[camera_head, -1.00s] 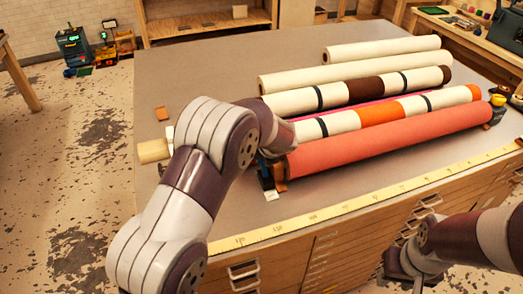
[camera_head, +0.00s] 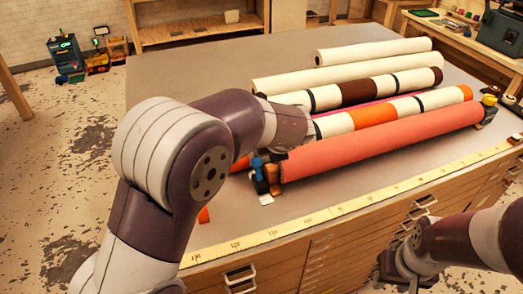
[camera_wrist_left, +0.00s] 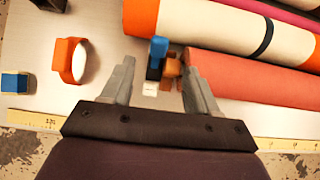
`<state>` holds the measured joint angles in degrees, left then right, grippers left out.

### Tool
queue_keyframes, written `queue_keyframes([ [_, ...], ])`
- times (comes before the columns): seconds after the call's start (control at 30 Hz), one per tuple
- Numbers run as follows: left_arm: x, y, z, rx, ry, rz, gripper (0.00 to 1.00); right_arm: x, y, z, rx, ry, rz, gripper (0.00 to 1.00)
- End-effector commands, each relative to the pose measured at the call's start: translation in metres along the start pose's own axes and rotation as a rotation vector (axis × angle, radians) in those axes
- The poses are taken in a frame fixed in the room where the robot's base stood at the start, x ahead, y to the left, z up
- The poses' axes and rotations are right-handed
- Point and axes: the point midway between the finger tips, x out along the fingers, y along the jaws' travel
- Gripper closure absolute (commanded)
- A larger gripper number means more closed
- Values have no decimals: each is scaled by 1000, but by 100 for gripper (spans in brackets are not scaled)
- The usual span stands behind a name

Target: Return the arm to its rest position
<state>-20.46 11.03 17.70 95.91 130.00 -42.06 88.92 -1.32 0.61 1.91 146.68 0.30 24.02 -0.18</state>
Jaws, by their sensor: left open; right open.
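My left arm reaches over the table from the left in the head view, and its fingers are hidden there. In the left wrist view my left gripper (camera_wrist_left: 158,76) is open, with nothing between its fingers. Beyond the fingertips are a small blue piece and an orange-brown block by the coral roll's end. My right gripper (camera_head: 402,266) hangs low at the right, in front of the drawers; its fingers are small and partly out of sight. The coral roll (camera_head: 385,153) lies nearest me on the table.
Several other rolls lie behind it, including a cream one (camera_head: 375,52) and a brown-banded one (camera_head: 360,90). A yellow ruler strip (camera_head: 340,210) runs along the table's front edge. An orange ring (camera_wrist_left: 70,60) and a blue block (camera_wrist_left: 15,82) lie left in the wrist view.

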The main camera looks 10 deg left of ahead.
Motion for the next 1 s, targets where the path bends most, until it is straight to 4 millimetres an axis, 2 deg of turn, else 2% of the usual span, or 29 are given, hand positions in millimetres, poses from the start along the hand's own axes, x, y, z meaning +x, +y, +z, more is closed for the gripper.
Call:
queue_keyframes([
  [0.43, -1, 0, 0, 9, 0, 0, 40, 0, 0, 0, 0, 0, 0, 57],
  [0.53, -2, -10, 4, 159, -22, -48, 40, 0, 0, 0, 0, 0, 0, 57],
  [0.57, -1, -17, 8, 286, -60, -83, 40, 0, 0, 0, 0, 0, 0, 57],
  [0.67, -2, -44, 6, 938, -246, -208, 40, 0, 0, 0, 0, 0, 0, 57],
  [0.7, -5, -50, -3, 1241, -326, -255, 40, 0, 0, 0, 0, 0, 0, 57],
  [0.77, -9, -51, -27, 1701, -433, -326, 40, 0, 0, 0, 0, 0, 0, 57],
  [0.8, -12, -44, -49, 2007, -494, -381, 40, 0, 0, 0, 0, 0, 0, 57],
  [0.87, -15, -20, -89, 2452, -564, -486, 40, 0, 0, 0, 0, 0, 0, 57],
  [0.9, -16, 4, -115, 2726, -596, -573, 40, 0, 0, 0, 0, 0, 0, 57],
  [0.93, -17, 26, -134, 2911, -610, -647, 40, 0, 0, 0, 0, 0, 0, 57],
  [0.97, -18, 47, -149, -2934, 588, 691, 40, 0, 0, 0, 0, 0, 0, 57],
  [1.0, -20, 75, -165, -2751, 521, 697, 40, 0, 0, 0, 0, 0, 0, 57],
])
